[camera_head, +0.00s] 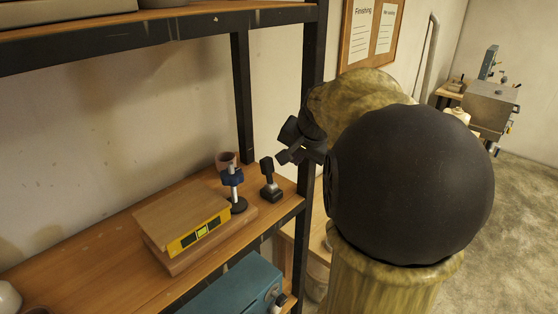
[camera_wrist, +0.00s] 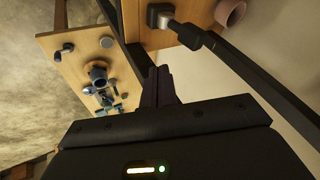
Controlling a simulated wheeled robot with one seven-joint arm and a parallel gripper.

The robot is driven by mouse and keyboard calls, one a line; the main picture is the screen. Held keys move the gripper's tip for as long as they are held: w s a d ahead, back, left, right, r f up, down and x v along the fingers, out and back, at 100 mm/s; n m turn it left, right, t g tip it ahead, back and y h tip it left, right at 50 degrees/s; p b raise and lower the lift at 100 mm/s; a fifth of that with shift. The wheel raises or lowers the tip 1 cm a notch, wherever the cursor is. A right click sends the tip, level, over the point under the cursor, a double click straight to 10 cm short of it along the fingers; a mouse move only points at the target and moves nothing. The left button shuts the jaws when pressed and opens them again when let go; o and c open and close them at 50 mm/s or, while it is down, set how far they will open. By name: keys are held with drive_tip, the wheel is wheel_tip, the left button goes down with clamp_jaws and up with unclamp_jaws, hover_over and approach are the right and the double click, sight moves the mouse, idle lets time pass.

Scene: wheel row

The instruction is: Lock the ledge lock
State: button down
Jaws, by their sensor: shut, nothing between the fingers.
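A small black device (camera_head: 270,183) with an upright handle on a dark base stands near the right front end of the wooden shelf in the head view. It appears to be the ledge lock, though no label shows. In the wrist view its handle (camera_wrist: 187,33) points away from a squarish base at the top. My gripper (camera_head: 292,142) is right of and above it, beside the shelf's black post. In the wrist view my gripper (camera_wrist: 160,76) has its fingers together and empty, apart from the device.
A black shelf post (camera_head: 312,100) is close to my gripper. A teal box (camera_head: 235,290) sits below. The wrist view shows a cluttered table (camera_wrist: 75,75).

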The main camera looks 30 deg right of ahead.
sight(269, 173)
drive_tip(key=w+a+f+p, duration=0.1)
drive_tip(key=w+f+p, duration=0.2)
drive_tip(key=w+f, duration=0.2)
drive_tip(key=shift+w+a, duration=0.25)
drive_tip(key=shift+w, duration=0.3)
